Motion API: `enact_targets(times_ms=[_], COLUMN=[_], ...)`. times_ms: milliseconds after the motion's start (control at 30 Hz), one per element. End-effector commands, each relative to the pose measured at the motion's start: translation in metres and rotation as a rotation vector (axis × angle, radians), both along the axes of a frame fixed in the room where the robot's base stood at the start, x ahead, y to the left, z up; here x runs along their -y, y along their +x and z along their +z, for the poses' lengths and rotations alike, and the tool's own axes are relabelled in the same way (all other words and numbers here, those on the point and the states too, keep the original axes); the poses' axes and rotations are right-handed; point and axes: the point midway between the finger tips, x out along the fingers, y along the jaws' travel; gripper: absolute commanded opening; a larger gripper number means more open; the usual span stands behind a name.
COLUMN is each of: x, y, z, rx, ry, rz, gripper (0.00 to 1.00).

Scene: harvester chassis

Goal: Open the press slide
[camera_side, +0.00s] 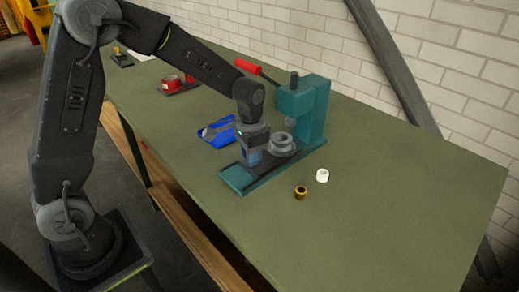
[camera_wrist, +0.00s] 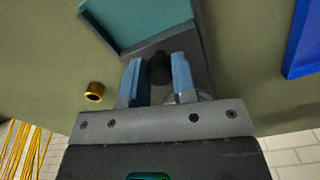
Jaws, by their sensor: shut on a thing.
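The teal press (camera_side: 312,112) stands on the bench in the side view, with a red-handled lever (camera_side: 247,67) at its upper left. Its long teal base (camera_side: 234,178) reaches toward the front left. The dark press slide (camera_side: 264,162) lies on this base and carries a grey round fixture (camera_side: 284,143) close to the press column. My gripper (camera_side: 253,159) points down over the slide. In the wrist view my gripper (camera_wrist: 157,80) has its two blue fingers shut on a black knob (camera_wrist: 160,68) on the dark slide plate (camera_wrist: 199,42). The fingers hide part of the fixture.
A brass bushing (camera_side: 301,192) and a white bushing (camera_side: 322,175) lie right of the base. A blue bin (camera_side: 217,132) sits close to its left. A red item (camera_side: 175,83) is farther back. The bench (camera_side: 400,215) is clear to the right.

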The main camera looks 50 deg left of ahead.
Motion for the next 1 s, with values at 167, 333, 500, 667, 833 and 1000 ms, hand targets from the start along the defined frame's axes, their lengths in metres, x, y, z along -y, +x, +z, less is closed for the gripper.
enact_targets(times_ms=[167, 333, 500, 667, 833, 1000], x=[0.000, 0.000, 0.000, 0.000, 0.000, 0.000], y=[-0.043, -0.071, -0.080, -0.080, -0.080, -0.080], z=[0.001, 0.001, 0.000, 0.000, 0.000, 0.000], rx=[-0.001, -0.001, -0.002, -0.002, -0.002, -0.001], ry=[-0.001, -0.001, 0.000, 0.000, 0.000, -0.001], rz=[0.000, -0.001, -0.001, -0.001, -0.001, 0.000], gripper=[0.00, 0.00, 0.00, 0.00, 0.32, 0.49])
